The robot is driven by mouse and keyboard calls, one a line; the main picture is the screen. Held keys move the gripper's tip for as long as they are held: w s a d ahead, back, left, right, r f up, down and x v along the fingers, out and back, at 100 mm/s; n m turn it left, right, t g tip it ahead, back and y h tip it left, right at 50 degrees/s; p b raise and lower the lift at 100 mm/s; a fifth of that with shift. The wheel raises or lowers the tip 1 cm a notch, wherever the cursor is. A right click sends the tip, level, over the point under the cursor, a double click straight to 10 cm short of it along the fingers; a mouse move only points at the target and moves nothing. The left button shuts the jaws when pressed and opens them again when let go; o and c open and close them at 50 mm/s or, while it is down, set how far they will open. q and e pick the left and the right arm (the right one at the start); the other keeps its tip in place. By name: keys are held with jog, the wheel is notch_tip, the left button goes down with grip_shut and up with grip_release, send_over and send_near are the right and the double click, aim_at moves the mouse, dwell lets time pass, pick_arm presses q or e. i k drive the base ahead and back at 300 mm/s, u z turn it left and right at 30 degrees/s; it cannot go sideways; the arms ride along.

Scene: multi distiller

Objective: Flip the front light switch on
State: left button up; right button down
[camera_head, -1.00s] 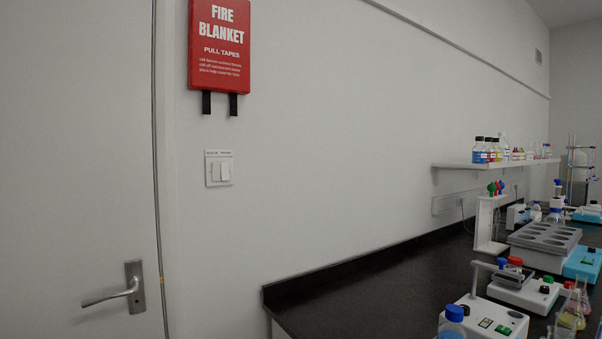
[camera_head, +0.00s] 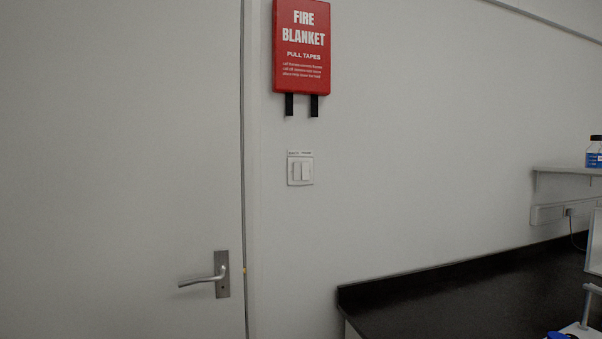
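A white light switch plate (camera_head: 300,168) is on the wall in the head view, between the door and the black bench, below the fire blanket box. It has two white rockers side by side and small dark lettering along its top, too small to read. I cannot tell whether the rockers are on or off. Neither of my grippers shows in the head view.
A closed grey door (camera_head: 120,150) with a metal lever handle (camera_head: 215,275) fills the left. A red fire blanket box (camera_head: 302,50) hangs above the switch. A black bench (camera_head: 430,305) juts out at lower right, under a white shelf (camera_head: 565,169). The wall around the switch is clear.

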aim_at(305, 167)
jog(key=u, duration=1.7)
jog(key=i, duration=0.95)
jog(key=z, duration=1.75)
